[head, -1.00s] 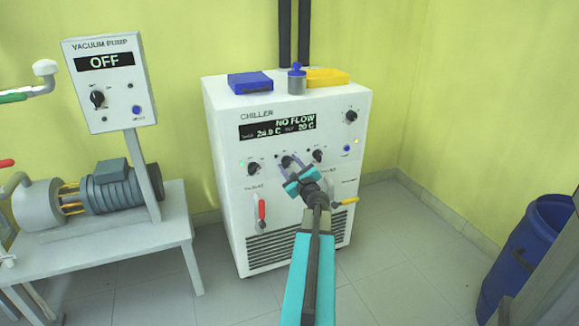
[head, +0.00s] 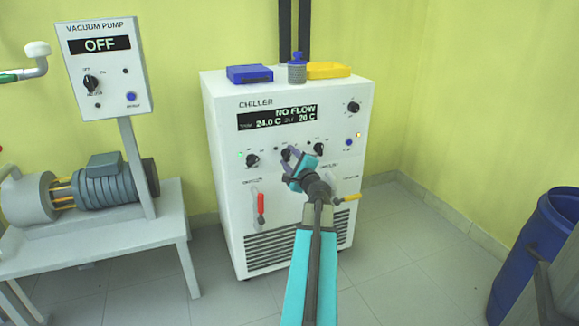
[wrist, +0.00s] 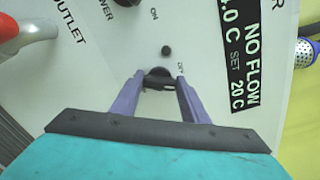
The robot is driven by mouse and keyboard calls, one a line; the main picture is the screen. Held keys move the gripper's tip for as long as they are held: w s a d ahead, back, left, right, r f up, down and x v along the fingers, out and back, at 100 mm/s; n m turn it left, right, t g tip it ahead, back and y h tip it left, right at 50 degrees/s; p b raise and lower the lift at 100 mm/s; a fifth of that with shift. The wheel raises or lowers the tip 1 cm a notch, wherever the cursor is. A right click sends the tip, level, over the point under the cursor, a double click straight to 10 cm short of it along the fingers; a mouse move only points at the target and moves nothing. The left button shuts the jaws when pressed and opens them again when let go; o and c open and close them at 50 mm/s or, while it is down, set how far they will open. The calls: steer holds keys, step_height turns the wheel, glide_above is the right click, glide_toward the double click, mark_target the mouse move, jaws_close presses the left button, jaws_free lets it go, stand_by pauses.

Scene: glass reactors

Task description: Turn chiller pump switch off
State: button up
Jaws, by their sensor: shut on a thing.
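The white chiller (head: 225,190) stands against the wall in the head view, its display (head: 277,117) reading NO FLOW, 24.0 C and SET 20 C. A row of black knobs sits below the display. My gripper (head: 290,156) is at the middle knob (head: 286,154), which it partly covers. In the wrist view, my gripper (wrist: 160,85) has its two purple fingers on either side of this dark knob (wrist: 158,76), shut on it. ON and OFF labels are printed nearby. The knob's exact pointer direction is hard to tell.
Neighbouring knobs (head: 252,161) and (head: 319,149) flank the middle one. A red-handled valve (head: 261,203) and a yellow-handled valve (head: 347,198) project below. A vacuum pump panel (head: 107,70) reading OFF is left; a blue barrel (head: 535,250) is right. Floor in front is open.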

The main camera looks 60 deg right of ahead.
steer(key=n+b, duration=0.1)
steer(key=b, duration=0.1)
steer(key=n+b, duration=0.2)
steer(key=shift+f+n, duration=0.3)
steer(key=shift+f, duration=0.05)
steer(key=shift+r+n+b, duration=0.1)
steer(key=shift+n+b, duration=0.8)
steer(key=shift+b, duration=0.25)
steer(key=shift+r, duration=0.1)
steer(key=o, duration=1.1)
steer(key=shift+c, duration=0.2)
steer(key=shift+a, duration=0.1)
